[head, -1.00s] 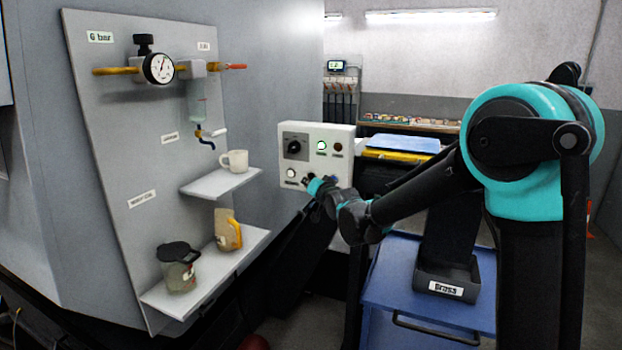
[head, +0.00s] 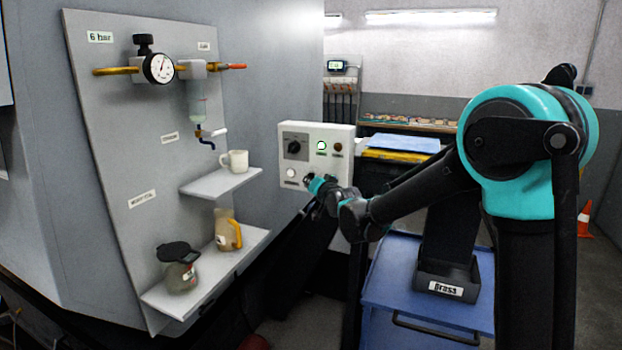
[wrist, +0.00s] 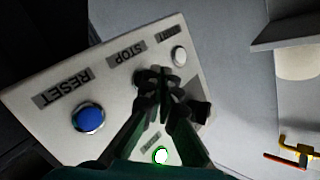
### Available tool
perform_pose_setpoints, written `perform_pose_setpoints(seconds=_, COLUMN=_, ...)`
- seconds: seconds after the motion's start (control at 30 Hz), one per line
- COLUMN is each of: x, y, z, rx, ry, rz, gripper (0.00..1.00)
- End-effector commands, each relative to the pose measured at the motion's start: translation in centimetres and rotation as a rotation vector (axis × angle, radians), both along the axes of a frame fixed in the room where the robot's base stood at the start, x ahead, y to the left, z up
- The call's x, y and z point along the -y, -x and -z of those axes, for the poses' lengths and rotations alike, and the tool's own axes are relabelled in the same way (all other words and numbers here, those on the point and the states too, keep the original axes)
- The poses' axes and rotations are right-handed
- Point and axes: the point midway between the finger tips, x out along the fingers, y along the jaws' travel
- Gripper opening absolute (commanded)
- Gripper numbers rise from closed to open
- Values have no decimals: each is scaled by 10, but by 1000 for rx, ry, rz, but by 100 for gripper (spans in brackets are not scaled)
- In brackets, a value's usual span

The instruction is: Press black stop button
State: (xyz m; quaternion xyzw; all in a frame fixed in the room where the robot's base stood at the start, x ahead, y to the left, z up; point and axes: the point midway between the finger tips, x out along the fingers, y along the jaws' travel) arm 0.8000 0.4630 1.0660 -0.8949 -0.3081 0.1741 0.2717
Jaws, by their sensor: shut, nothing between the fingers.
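The white control panel (head: 318,145) stands beyond the shelves in the head view. In the wrist view the panel (wrist: 45,98) shows tilted, with a STOP label (wrist: 126,54). The black stop button (wrist: 147,76) is by that label, mostly hidden behind my fingertips. My gripper (wrist: 166,72) is shut and empty, with its tips at or just in front of the button. I cannot tell whether they touch it or whether it is pushed in. In the head view my gripper (head: 309,181) is at the panel's lower part, hiding the button.
A blue RESET button (wrist: 88,118) and a white button (wrist: 179,55) flank the stop button. A lit green lamp (wrist: 160,155) and a dark knob (head: 295,146) are on the same panel. Shelves with a white cup (head: 236,160) and jugs stand left. A blue cart (head: 385,310) stands below my arm.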

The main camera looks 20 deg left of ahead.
Motion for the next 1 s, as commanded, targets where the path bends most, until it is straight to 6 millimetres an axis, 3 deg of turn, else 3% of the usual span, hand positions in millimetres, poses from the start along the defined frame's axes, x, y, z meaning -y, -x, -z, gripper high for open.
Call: perform_pose_setpoints(seconds=1.0, x=1, y=-9, z=0, rx=-1, ry=-1, rz=0, gripper=0)
